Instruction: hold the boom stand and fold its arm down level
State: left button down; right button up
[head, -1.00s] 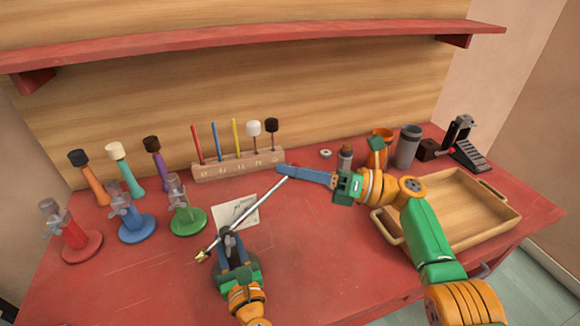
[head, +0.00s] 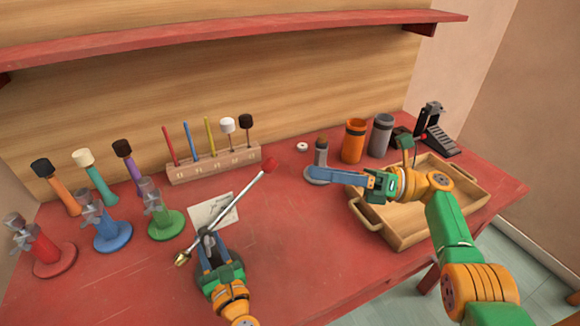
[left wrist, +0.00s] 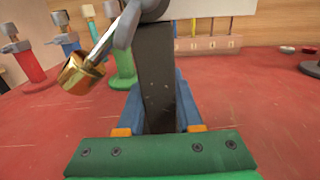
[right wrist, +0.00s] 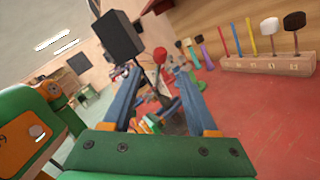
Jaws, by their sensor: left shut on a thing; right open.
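The boom stand has a dark post (left wrist: 157,75) and a silver arm (head: 232,208) with a brass weight (head: 182,258) at its near left end and a red tip (head: 270,165) at its far right end. In the left wrist view the arm slants up from the brass weight (left wrist: 81,74). My left gripper (head: 212,250) is shut on the post, which stands between its fingers (left wrist: 158,110). My right gripper (head: 312,173) is open and empty, to the right of the red tip and apart from it. The red tip also shows beyond its fingers in the right wrist view (right wrist: 160,55).
Red, blue and green stands (head: 165,222) are at left. An orange cup (head: 354,140), a grey cup (head: 381,135), a pedal (head: 437,135) and a wooden tray (head: 400,238) are at right.

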jog(key=shift+d, duration=0.75)
jog(key=shift+f, duration=0.1)
jog(key=shift+c, duration=1.1)
jog(key=f+n+h, duration=0.1)
jog(key=w+f+t+h, duration=0.1)
jog(key=f, duration=0.1)
jog(key=f+n+h, duration=0.1)
jog(key=f, duration=0.1)
jog(key=shift+w+f+n+t, duration=0.15)
jog(key=shift+f+n+t, duration=0.05)
jog(key=shift+n+t, duration=0.1)
grip_shut()
jog(key=w+d+f+n+t+h, duration=0.3)
jog(key=f+n+t+h, duration=0.45)
jog(key=n, duration=0.65)
jog(key=s+a+r+n+t+y, duration=0.3)
jog(key=s+a+r+n, duration=0.35)
jog(key=n, duration=0.65)
jog(key=s+a+r+n+t+y, duration=0.2)
jog(key=s+a+r+n+y, duration=0.1)
jog(key=s+r+n, duration=0.65)
jog(key=w+a+n, duration=0.3)
jog(key=w+a, duration=0.2)
jog(key=w, duration=0.4)
jog(key=shift+w+f, duration=0.15)
jog(key=shift+w, duration=0.15)
